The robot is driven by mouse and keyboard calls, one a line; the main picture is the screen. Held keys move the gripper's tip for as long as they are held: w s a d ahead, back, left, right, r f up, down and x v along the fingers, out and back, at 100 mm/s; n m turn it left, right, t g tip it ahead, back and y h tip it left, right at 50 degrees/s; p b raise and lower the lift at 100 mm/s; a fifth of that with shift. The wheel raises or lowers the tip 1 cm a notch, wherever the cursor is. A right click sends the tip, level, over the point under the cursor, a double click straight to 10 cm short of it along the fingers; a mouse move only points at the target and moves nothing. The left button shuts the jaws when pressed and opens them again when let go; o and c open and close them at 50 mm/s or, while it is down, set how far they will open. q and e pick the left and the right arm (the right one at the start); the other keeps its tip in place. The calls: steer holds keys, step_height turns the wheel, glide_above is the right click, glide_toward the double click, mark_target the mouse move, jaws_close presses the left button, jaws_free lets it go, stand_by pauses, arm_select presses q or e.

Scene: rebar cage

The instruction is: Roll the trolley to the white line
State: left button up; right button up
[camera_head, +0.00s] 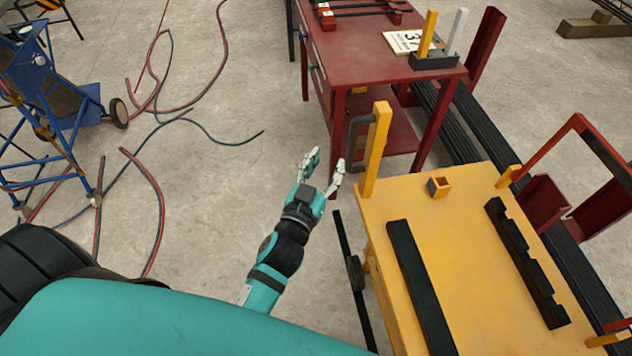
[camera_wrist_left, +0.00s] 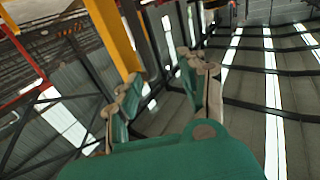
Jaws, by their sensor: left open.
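The yellow trolley (camera_head: 463,262) stands at the lower right in the head view. A yellow post (camera_head: 375,150) rises at its far left corner, with a dark grey handle (camera_head: 352,138) on its left side. My left gripper (camera_head: 326,161) is open and empty, just left of the post and a little below the handle in the picture, apart from it as far as I can tell. In the left wrist view the gripper (camera_wrist_left: 166,72) has its fingers spread, with the yellow post (camera_wrist_left: 113,38) beyond them. My right gripper is not in view. No white line shows on the visible floor.
A dark red table (camera_head: 350,50) stands just beyond the trolley. A blue wheeled frame (camera_head: 50,100) is at the left. Red and dark hoses (camera_head: 150,195) lie on the concrete floor. Dark bars (camera_head: 470,125) run along the right. Bare floor (camera_head: 230,90) lies between.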

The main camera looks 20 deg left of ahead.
arm_select(q)
steer(key=shift+s+d, duration=0.1)
steer(key=shift+s, duration=2.5)
steer(key=s, duration=0.8)
steer(key=shift+f, duration=0.1)
steer(key=w, duration=0.8)
steer(key=shift+w, duration=0.15)
steer(key=shift+r, duration=0.2)
